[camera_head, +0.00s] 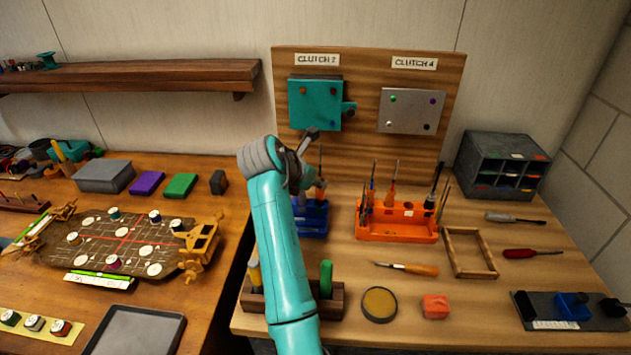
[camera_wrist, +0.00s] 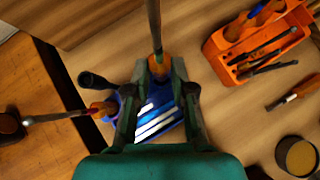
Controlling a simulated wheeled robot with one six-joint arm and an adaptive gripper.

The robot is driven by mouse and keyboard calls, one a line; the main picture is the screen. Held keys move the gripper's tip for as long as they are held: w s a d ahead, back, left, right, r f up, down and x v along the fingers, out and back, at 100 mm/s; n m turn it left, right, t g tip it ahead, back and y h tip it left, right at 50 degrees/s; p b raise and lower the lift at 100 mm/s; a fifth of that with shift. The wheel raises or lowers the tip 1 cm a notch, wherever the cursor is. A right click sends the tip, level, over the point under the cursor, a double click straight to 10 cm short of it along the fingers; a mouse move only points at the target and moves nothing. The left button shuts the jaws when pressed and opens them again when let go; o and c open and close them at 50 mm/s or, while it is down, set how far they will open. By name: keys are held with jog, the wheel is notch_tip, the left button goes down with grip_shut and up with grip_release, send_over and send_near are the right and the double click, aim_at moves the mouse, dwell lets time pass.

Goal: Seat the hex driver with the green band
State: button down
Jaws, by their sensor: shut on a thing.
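My gripper (camera_head: 309,184) is over the blue stand (camera_head: 312,222) at the middle of the right-hand bench. It is shut on an orange-handled driver (camera_wrist: 160,66), with a finger on each side of the handle. The driver's thin shaft (camera_head: 321,158) points up in the head view. The blue stand (camera_wrist: 160,122), with white stripes, shows between and below my fingers in the wrist view. I cannot tell whether the handle's lower end touches the stand. Another orange handle (camera_wrist: 103,108) is at the stand's left side in that view.
An orange caddy (camera_head: 398,234) with several upright tools stands to the right. A wooden rack (camera_head: 333,303) with a green handle stands in front, partly behind my arm. A loose orange-handled tool (camera_head: 408,268), a round tin (camera_head: 379,305) and an empty wooden frame (camera_head: 470,252) lie nearby.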

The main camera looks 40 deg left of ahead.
aim_at(318, 197)
jog(key=shift+f, duration=2)
jog(key=shift+f, duration=0.3)
jog(key=shift+d, duration=0.1)
jog(key=c, duration=0.9)
grip_release()
jog(key=shift+f, duration=0.1)
jog(key=shift+s, duration=0.1)
jog(key=v, duration=0.8)
jog(key=shift+r, duration=0.3)
